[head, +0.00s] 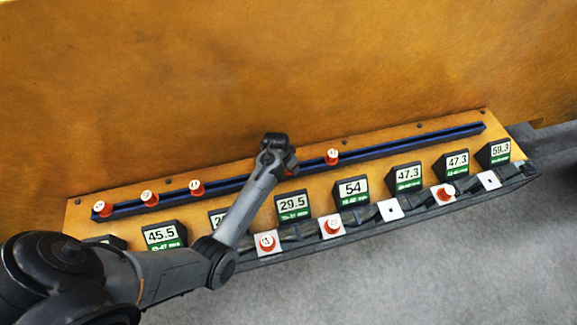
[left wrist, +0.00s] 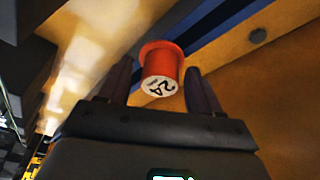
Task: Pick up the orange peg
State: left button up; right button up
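My left gripper (head: 279,152) is over the blue rail on the sloped orange-brown board in the head view. In the left wrist view, an orange peg (left wrist: 162,61) with a white end marked "2A" is between its two open fingers. Small gaps show between peg and fingers. The gripper mostly hides this peg in the head view. Other orange pegs sit along the blue rail: one (head: 332,157) right of the gripper and several to the left, such as one (head: 196,188). My right gripper is not in view.
A row of numeric displays, such as one reading 54 (head: 351,190), stands in front of the blue rail (head: 420,139). White plates along the front edge include an empty one (head: 390,210) and some with orange pegs (head: 267,243). A large orange-brown panel (head: 300,60) lies behind.

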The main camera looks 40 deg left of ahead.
pick_arm(q)
jog(key=c, duration=0.9)
jog(key=shift+r, duration=0.15)
jog(key=shift+r, duration=0.55)
jog(key=r, duration=0.3)
jog(key=shift+d+b, duration=0.35)
jog(key=shift+w+d+r+b, duration=0.3)
jog(key=shift+d+r, duration=0.8)
jog(key=shift+d, duration=0.7)
jog(key=shift+w+d+r+b, duration=0.15)
jog(key=shift+w+d+r, duration=0.15)
jog(key=shift+d+r, duration=1.2)
jog(key=shift+w+d+r+b, duration=0.3)
jog(key=shift+d+r, duration=0.45)
jog(key=shift+d, duration=1.35)
